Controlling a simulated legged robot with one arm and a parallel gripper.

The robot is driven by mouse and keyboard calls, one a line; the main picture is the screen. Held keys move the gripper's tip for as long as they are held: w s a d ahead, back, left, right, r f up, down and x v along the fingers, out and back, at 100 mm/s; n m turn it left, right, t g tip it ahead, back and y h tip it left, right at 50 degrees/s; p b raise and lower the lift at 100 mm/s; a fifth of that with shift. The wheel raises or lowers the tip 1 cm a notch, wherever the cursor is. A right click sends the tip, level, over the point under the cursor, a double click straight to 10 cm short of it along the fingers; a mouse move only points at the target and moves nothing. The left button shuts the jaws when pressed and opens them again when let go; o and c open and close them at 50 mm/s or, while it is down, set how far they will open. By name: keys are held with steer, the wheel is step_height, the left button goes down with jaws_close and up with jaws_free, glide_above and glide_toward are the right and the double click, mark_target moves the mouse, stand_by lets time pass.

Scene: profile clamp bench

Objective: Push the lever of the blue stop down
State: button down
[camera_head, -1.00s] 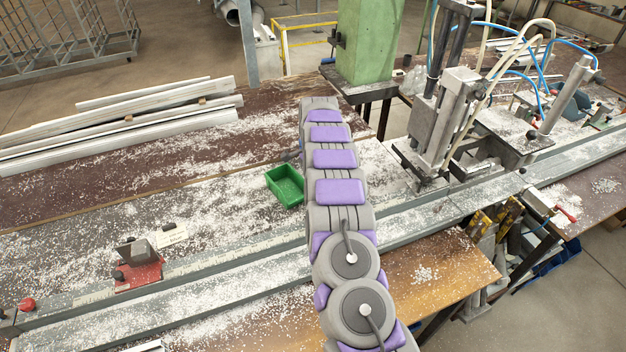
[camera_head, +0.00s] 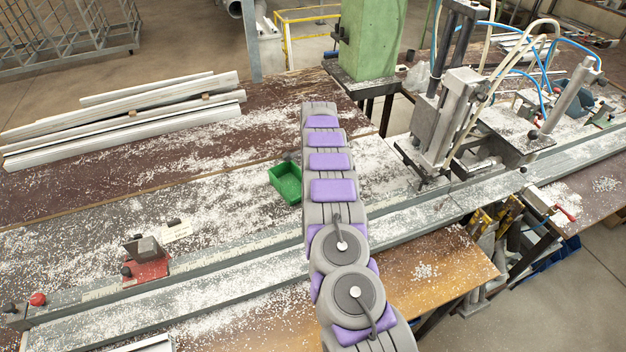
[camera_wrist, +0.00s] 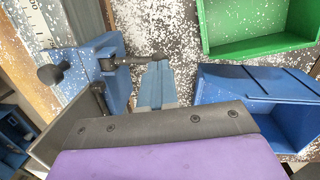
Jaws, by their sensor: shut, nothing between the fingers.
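The blue stop (camera_wrist: 97,78) shows at the upper left of the wrist view. It has a round black knob (camera_wrist: 50,74) on its left. A dark lever with a black end (camera_wrist: 158,57) reaches right from it; its height is hard to judge. My gripper (camera_wrist: 165,122) fills the lower part of the wrist view as a dark bolted plate with a purple cover. It is shut and empty, below the stop in the picture, and no contact with the lever is visible. In the head view my arm hides the blue stop and my gripper cannot be made out.
A green bin (camera_head: 272,180) stands left of my arm; a blue bin (camera_wrist: 235,82) shows in the wrist view. A red stop (camera_head: 147,270) sits on the rail at left. White profiles (camera_head: 125,125) lie at the back left. A clamp machine (camera_head: 455,115) stands at right.

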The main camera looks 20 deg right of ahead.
steer(key=shift+f, duration=0.1)
step_height(320, 180, up, 17)
steer(key=w+d+p, duration=0.1)
steer(key=w+p, duration=0.1)
steer(key=p, duration=0.6)
steer(key=shift+d+r+p, duration=0.2)
steer(key=shift+p, duration=0.15)
steer(key=shift+s+f, duration=0.1)
stand_by(0.6)
